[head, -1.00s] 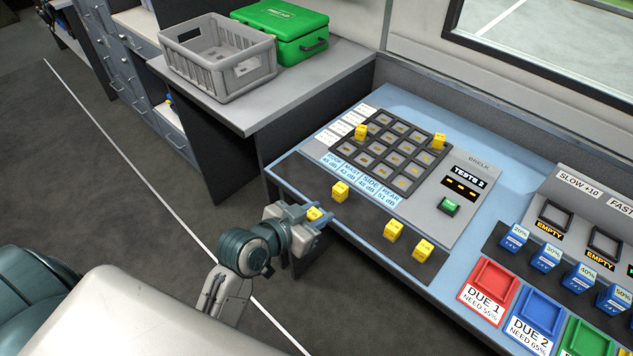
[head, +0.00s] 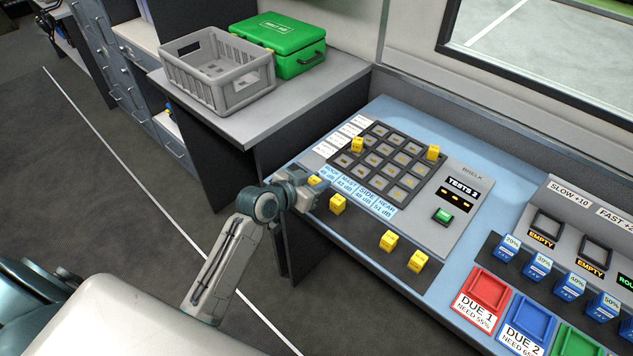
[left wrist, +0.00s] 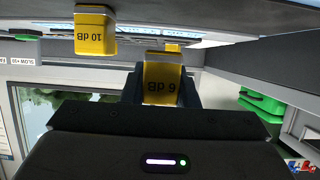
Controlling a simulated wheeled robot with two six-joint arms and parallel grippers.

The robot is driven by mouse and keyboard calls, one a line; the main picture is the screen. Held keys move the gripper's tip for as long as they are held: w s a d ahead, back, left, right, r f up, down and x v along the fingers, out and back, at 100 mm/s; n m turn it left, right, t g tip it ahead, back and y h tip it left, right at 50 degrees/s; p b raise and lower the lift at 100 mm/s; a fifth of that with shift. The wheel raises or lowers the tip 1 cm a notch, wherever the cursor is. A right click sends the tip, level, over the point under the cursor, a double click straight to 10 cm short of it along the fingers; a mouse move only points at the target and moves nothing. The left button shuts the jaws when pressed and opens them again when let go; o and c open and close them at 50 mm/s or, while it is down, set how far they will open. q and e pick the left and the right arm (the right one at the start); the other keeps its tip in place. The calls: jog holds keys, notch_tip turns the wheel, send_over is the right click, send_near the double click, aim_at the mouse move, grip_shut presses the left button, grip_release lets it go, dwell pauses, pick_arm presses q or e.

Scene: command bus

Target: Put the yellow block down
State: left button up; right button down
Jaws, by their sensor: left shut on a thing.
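My left gripper (head: 310,184) is shut on a yellow block (head: 314,181) at the near left end of the console. In the left wrist view this block (left wrist: 163,80), marked 6 dB, sits between the two dark fingers. The fingers hide part of it in the head view, and I cannot tell if it touches the console. A second yellow block (head: 338,204) stands just right of the gripper. The 10 dB block (left wrist: 95,32) shows beside the held one in the left wrist view. My right gripper is not in view.
Two more yellow blocks (head: 389,241) stand along the dark front strip (head: 362,234). The dark button grid (head: 378,160) has a yellow block (head: 357,145) and another (head: 433,152) on it. A grey crate (head: 205,88) and green case (head: 280,46) stand on the side desk (head: 262,115).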

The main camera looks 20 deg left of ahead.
pick_arm(q)
jog(key=shift+w+a+f+p, duration=0.1)
jog(key=shift+w+a+p, duration=0.1)
jog(key=shift+w, duration=0.25)
jog(key=shift+w+a+f+p, duration=0.1)
jog(key=shift+w+a, duration=0.05)
jog(key=shift+w, duration=0.3)
jog(key=shift+f, duration=0.85)
jog(key=shift+f+p, duration=0.4)
jog(key=shift+f, duration=0.15)
jog(key=shift+f, duration=0.25)
jog(key=o, duration=1)
